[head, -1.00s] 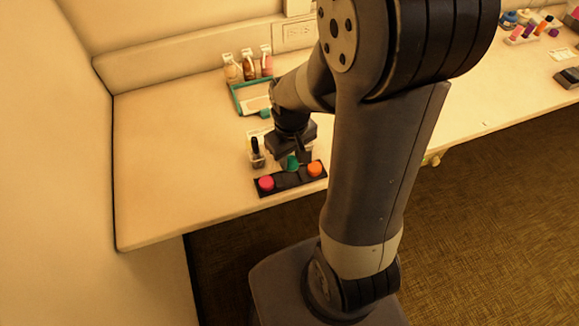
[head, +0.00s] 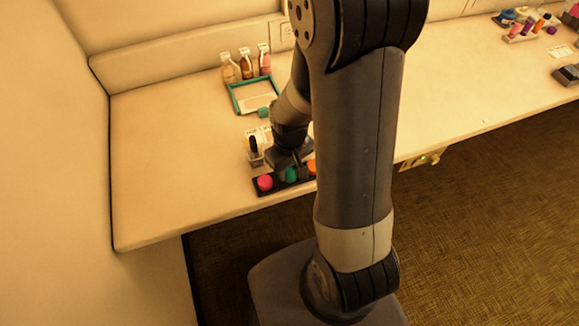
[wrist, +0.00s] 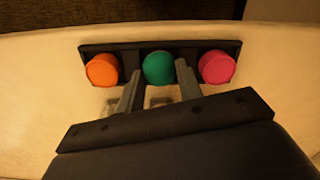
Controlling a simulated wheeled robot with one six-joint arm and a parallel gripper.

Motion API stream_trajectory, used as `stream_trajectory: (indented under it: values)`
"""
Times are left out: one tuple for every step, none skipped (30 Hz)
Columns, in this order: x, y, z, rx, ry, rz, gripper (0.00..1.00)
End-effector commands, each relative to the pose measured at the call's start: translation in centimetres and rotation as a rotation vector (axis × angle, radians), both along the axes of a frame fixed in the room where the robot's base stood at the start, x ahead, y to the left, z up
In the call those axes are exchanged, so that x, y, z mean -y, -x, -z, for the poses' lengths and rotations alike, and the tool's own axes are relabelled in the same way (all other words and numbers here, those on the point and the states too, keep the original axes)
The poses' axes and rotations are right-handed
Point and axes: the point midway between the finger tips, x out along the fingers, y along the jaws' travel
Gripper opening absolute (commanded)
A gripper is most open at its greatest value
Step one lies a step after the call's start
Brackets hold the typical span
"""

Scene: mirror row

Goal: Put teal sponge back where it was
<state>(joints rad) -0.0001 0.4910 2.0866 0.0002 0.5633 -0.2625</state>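The teal sponge (head: 291,174) is round and sits at the middle of a dark holder (wrist: 125,50), between a pink sponge (head: 265,183) and an orange sponge (head: 312,167). In the wrist view the teal sponge (wrist: 159,67) lies between my gripper's two fingers, which appear to touch its sides. My gripper (wrist: 159,78) is over the holder and appears shut on the teal sponge. It also shows from above in the head view (head: 289,168). The sponge's underside is hidden, so I cannot tell whether it rests fully in its slot.
A clear cup with a dark-topped item (head: 254,154) stands just behind the holder. A teal-rimmed tray (head: 236,101), a small teal object (head: 263,112) and several bottles (head: 246,66) are farther back. The counter (head: 165,160) is clear to the left. My arm hides part of the counter.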

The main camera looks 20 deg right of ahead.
Motion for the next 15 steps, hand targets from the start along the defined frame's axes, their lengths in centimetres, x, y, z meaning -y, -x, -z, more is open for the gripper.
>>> stream_trajectory:
  values:
    - [0.0,-0.01,-0.05,0.0,0.0,0.0,0.38]
    - [0.0,-0.01,-0.05,0.0,0.0,0.0,0.41]
    - [0.0,-0.01,-0.05,0.0,0.0,0.0,0.44]
    - [0.0,-0.01,-0.05,0.0,0.0,0.0,0.47]
    - [0.0,-0.01,-0.05,0.0,0.0,0.0,0.49]
    - [0.0,-0.01,-0.06,0.0,0.0,0.0,0.52]
    - [0.0,-0.01,-0.06,0.0,0.0,0.0,0.52]
    - [0.0,-0.01,-0.06,0.0,0.0,0.0,0.52]
    - [0.0,-0.01,-0.06,0.0,0.0,0.0,0.52]
    - [0.0,-0.01,-0.06,0.0,0.0,0.0,0.52]
    - [0.0,-0.01,-0.06,0.0,0.0,0.0,0.52]
    - [0.0,-0.01,-0.07,0.0,0.0,0.0,0.52]
    - [0.0,-0.01,-0.11,0.0,0.0,0.0,0.52]
    - [0.0,-0.01,-0.18,0.0,0.0,0.0,0.52]
    - [0.0,-0.01,-0.33,0.0,0.0,0.0,0.52]
